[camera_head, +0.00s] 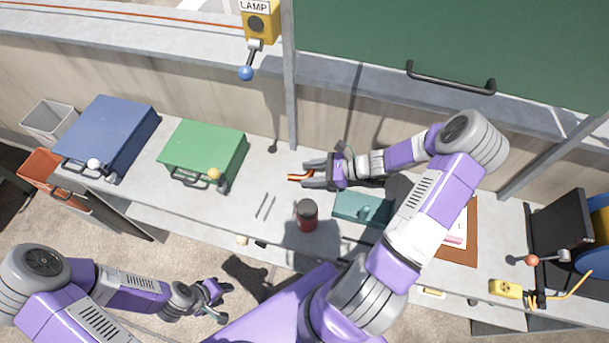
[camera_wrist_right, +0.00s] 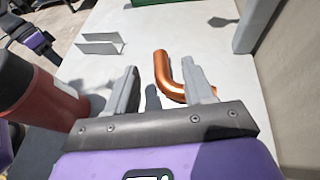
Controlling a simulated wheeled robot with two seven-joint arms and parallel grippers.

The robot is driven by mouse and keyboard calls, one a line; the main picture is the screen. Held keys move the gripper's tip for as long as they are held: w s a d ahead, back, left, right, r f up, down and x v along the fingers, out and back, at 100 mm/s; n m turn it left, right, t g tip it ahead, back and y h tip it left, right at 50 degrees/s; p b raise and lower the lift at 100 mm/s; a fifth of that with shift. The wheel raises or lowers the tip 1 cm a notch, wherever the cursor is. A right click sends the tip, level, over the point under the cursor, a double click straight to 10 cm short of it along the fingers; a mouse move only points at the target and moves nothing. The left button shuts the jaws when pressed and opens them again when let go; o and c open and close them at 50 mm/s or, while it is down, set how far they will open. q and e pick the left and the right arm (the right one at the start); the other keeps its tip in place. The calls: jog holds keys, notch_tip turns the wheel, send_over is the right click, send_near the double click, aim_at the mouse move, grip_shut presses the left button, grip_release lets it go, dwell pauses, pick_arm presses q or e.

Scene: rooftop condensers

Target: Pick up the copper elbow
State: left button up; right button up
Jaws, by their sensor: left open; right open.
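The copper elbow (camera_head: 295,177) lies on the grey bench, at the fingertips of my right gripper (camera_head: 306,174). The right wrist view shows the bent, shiny copper elbow (camera_wrist_right: 162,70) beyond the palm of my right gripper (camera_wrist_right: 160,64). One leg of the elbow shows between the two spread fingers; the bend runs toward the right finger, which hides part of it. The right gripper is open; I cannot tell whether a finger touches the elbow. My left gripper (camera_head: 224,302) is open and empty, low at the left, in front of the bench.
A dark-topped red canister (camera_head: 307,218) stands near the bench's front edge. A grey channel piece (camera_head: 265,207) lies left of it. A teal box (camera_head: 361,209) is to the right. Green (camera_head: 205,145) and blue (camera_head: 108,130) cases stand at left. Bare bench surrounds the elbow's left side.

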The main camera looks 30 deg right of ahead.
aim_at(290, 175)
jog(key=shift+w+a+f, duration=0.15)
jog(key=shift+w+a, duration=0.1)
jog(key=shift+a, duration=0.2)
jog(key=b+x, duration=0.1)
jog(key=x, duration=0.3)
jog(key=shift+w+a+f, duration=0.15)
jog(key=shift+w, duration=0.1)
grip_shut()
